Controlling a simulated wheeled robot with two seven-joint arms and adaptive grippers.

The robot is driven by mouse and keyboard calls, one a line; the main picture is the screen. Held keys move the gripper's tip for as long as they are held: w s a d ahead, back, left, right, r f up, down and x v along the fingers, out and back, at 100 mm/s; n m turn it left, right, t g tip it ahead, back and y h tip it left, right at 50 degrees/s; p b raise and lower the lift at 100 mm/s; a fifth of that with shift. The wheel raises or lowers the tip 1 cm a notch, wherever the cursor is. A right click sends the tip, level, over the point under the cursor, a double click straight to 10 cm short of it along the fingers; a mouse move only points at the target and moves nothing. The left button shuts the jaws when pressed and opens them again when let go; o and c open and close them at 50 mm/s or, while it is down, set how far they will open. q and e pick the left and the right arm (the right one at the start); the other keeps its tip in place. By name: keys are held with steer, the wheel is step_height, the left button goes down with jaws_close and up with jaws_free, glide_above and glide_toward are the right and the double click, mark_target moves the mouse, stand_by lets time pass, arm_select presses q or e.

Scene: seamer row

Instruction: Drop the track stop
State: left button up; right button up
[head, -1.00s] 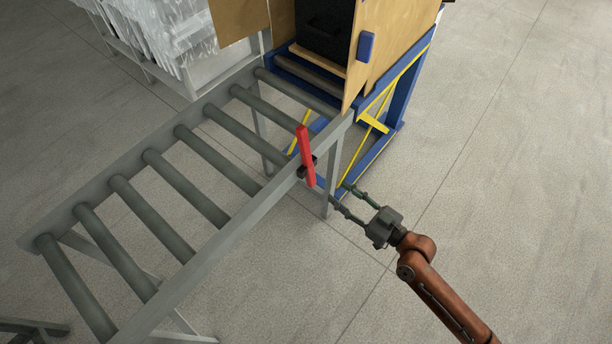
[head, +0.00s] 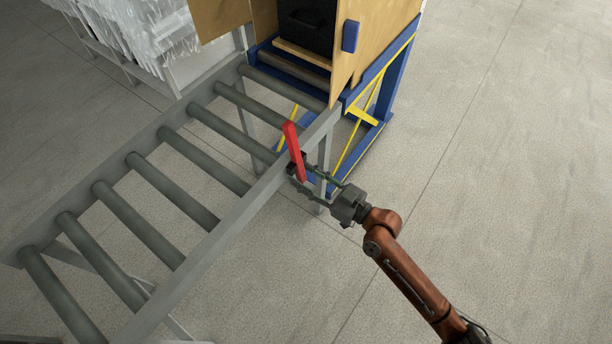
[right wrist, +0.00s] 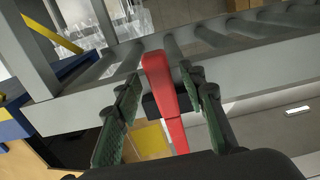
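The track stop is a red lever (head: 294,151) on a dark pivot block at the near side rail of the roller track (head: 226,225). It stands upright, rising above the rail. My right gripper (head: 308,179) is at the lever's lower part, beside the rail. In the right wrist view the red lever (right wrist: 163,95) lies between the two green-padded fingers of my right gripper (right wrist: 160,112). The fingers are apart, with gaps visible on both sides of the lever. My left gripper is not in view.
A blue frame (head: 385,95) with yellow braces and tan panels (head: 385,40) stands at the track's far end, with a black case (head: 306,28) inside. A rack of clear-wrapped goods (head: 150,30) is behind left. The floor (head: 500,200) at right is clear.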

steer(key=shift+c, duration=0.5)
jaws_close()
